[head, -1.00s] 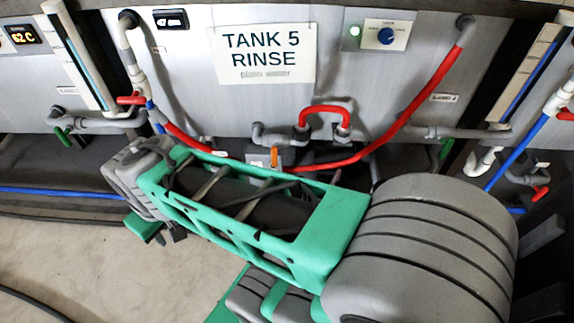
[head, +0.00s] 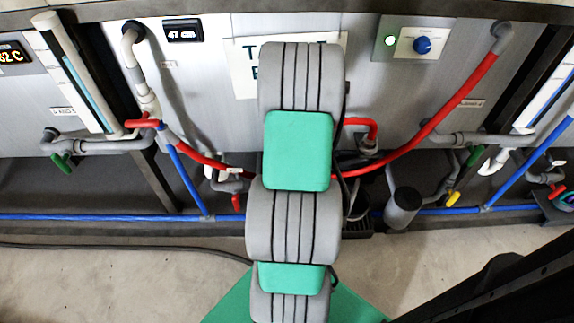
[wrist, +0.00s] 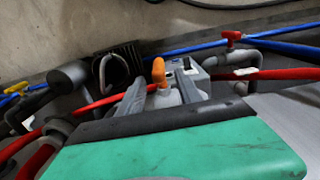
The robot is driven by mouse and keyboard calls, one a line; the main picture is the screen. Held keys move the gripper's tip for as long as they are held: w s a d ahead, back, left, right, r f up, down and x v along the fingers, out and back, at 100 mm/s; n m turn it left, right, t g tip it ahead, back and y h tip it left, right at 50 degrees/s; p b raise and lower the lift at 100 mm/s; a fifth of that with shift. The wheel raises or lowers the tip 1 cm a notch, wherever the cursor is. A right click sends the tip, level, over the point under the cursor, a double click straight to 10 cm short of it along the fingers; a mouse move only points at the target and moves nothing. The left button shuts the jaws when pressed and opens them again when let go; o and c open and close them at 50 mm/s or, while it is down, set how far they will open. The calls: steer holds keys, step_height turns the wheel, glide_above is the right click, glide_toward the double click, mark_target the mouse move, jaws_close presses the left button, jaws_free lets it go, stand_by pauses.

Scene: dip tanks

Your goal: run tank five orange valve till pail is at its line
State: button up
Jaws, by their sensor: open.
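The orange valve handle (wrist: 158,72) stands upright near the middle of the wrist view, beside a grey box (wrist: 190,74). My gripper (wrist: 160,94) is open, with its grey fingers on either side of the handle's base; I cannot tell whether they touch it. In the head view my arm hides the valve and my gripper. The tank 5 sign (head: 243,72) is mostly covered by my arm. A dark grey cylinder (head: 403,208) stands low to the right of my arm; it also shows in the wrist view (wrist: 69,75). I cannot make out the pail or its line for certain.
Red pipes (head: 440,110) run across the tank front. A red lever (head: 142,124), a green lever (head: 62,160) and a yellow lever (head: 453,198) sit on nearby pipes. A blue pipe (head: 105,217) runs low along the tanks. Bare floor (head: 120,275) lies in front.

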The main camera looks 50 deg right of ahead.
step_height(320, 180, down, 8)
steer(key=shift+s+r+b, duration=0.15)
steer(key=shift+r+b, duration=0.1)
steer(key=shift+b, duration=0.7)
steer(key=shift+c, duration=0.2)
jaws_close()
steer(key=shift+d, duration=0.1)
